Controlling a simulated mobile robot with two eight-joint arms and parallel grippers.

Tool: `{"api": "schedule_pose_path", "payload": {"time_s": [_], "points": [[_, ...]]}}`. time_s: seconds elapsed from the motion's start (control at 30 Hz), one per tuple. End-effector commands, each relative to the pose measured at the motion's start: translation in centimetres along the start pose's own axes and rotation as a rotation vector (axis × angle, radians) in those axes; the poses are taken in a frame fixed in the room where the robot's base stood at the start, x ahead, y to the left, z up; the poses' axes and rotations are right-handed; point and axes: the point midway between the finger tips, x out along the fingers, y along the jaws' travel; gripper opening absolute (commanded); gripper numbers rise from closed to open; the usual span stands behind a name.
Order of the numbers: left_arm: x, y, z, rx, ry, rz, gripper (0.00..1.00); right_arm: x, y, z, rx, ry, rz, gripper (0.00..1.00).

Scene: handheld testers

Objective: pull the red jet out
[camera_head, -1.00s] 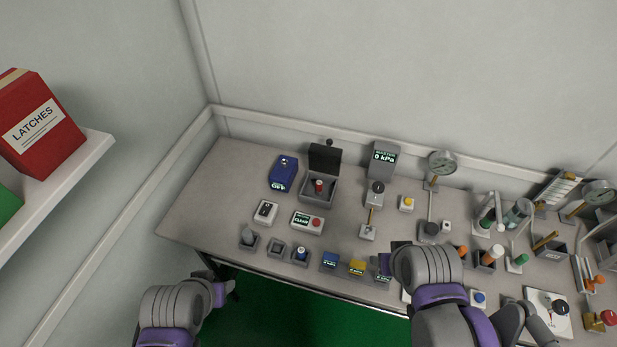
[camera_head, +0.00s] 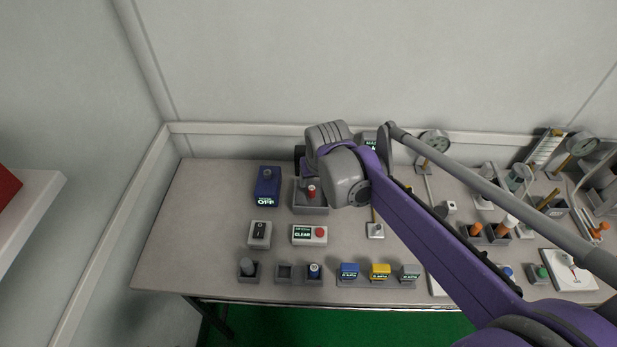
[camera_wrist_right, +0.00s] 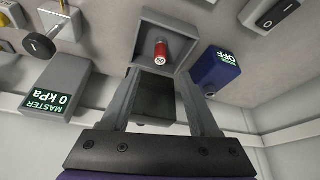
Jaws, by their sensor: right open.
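The red jet (camera_head: 311,191), a small red cylinder with a pale end, stands upright in an open grey box (camera_head: 310,209) on the bench. In the right wrist view the red jet (camera_wrist_right: 161,50) shows a "50" label, with the box's dark raised lid (camera_wrist_right: 155,97) nearer the camera. My right gripper (camera_wrist_right: 162,82) is open and empty; its fingers are spread on either side of the lid in the picture, and the jet lies beyond their tips. In the head view my right arm hides most of the lid and the fingers. My left gripper is out of view.
A blue OFF tester (camera_head: 267,187) stands just left of the box; a CLEAR panel (camera_head: 309,235) with a red button is in front. The MASTER gauge box (camera_wrist_right: 58,95) is close by. Several blocks line the front edge. The bench's left end is clear.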

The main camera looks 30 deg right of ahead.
Motion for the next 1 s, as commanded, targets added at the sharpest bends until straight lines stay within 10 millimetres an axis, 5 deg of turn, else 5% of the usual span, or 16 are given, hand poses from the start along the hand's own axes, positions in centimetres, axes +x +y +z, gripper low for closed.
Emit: {"api": "schedule_pose_path", "payload": {"time_s": [0.43, 0.9, 1.0], "points": [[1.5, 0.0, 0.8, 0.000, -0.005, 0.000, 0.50, 7.6, 0.0, 0.1, 0.000, 0.000, 0.000, 0.61], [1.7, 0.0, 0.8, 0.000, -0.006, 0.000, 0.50, 8.8, 0.0, 0.0, -0.001, 0.000, 0.000, 0.61], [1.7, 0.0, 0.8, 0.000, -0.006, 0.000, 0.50, 8.8, 0.0, 0.0, -0.001, 0.000, 0.000, 0.43]]}}
